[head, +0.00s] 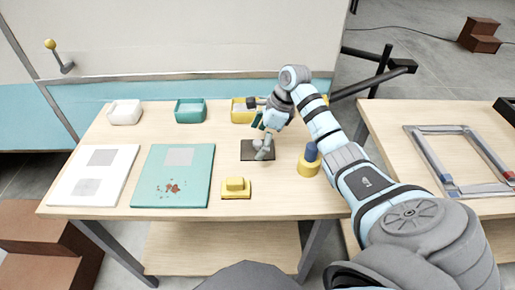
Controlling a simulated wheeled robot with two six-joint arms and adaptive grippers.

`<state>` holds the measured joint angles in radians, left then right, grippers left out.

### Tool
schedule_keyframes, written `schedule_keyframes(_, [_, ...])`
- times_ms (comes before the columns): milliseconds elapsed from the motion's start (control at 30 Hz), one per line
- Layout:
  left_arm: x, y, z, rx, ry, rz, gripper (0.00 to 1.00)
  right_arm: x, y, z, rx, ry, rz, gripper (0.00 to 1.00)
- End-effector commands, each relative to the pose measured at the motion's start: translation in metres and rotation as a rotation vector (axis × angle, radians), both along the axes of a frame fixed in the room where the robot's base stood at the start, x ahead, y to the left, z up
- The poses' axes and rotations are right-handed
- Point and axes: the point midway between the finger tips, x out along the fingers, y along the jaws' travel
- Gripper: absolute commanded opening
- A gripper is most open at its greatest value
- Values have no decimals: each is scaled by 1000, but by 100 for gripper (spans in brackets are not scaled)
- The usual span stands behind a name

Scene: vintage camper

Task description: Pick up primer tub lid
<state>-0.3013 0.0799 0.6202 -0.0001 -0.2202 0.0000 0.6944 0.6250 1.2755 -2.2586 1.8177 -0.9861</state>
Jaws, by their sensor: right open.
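I cannot clearly tell which thing is the primer tub lid. A dark square pad (248,151) lies mid-table, with a small grey shape (259,156) over it, partly merged with my gripper's tip. A round yellow tub (308,169) stands to its right, with an upright dark blue piece (311,151) on or in it. My right gripper (264,140) points down above the pad, open, with its fingers apart. I see nothing clearly held. My left gripper is not in view.
White (125,113), teal (190,112) and yellow (240,117) trays line the back. A white panel (75,186) and a spotted teal panel (160,193) lie left. A yellow block (235,187) sits in front. A grey frame (431,163) lies on the right table.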

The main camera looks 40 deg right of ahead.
Motion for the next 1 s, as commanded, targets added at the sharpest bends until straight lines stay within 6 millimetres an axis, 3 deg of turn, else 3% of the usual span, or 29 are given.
schedule_keyframes(100, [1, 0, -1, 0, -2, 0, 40, 2, 4, -10, 1, 1, 1, 98])
schedule_keyframes(267, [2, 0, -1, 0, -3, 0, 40, 3, 4, -10, 0, 0, 1, 98])
schedule_keyframes(733, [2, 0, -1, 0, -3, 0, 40, 3, 4, -10, 0, 1, 1, 22])
schedule_keyframes(1000, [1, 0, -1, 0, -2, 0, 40, 2, 4, -10, 0, 2, 2, 20])
